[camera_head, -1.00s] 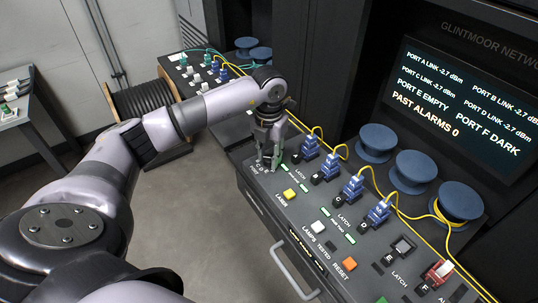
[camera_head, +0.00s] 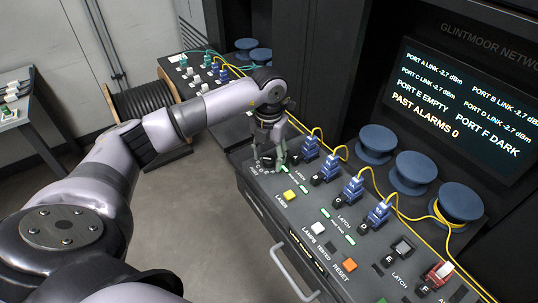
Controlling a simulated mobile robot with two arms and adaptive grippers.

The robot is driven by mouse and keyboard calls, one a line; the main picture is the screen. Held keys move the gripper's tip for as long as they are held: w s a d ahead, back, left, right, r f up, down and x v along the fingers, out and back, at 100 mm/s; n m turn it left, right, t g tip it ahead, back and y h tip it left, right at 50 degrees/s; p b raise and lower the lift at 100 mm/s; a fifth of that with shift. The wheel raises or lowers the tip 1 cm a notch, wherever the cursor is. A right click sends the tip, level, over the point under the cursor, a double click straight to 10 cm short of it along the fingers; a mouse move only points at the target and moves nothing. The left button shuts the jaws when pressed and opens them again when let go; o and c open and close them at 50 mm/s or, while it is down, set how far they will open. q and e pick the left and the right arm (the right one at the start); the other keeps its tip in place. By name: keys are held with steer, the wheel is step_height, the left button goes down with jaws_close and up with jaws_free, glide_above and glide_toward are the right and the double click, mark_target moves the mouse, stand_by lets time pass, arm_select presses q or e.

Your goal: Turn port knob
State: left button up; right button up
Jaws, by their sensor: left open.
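My left gripper (camera_head: 269,156) points down at the far left end of the sloped console. Its two fingers are spread open. A small dark port knob (camera_head: 267,163) shows low between and below the fingertips, partly hidden by them. I cannot tell whether the fingers touch it. The printed marks around it are too small to read. My right gripper is not in view.
Blue connectors (camera_head: 354,187) with yellow fibres stand in a row along the console (camera_head: 310,215). A yellow button (camera_head: 289,195), a white button (camera_head: 318,228) and an orange button (camera_head: 350,265) sit nearer the front. Blue spools (camera_head: 413,170) and a screen (camera_head: 462,105) stand behind.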

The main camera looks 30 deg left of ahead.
mark_target(269, 159)
arm_select(q)
step_height(269, 159, up, 12)
stand_by(0.6)
stand_by(0.4)
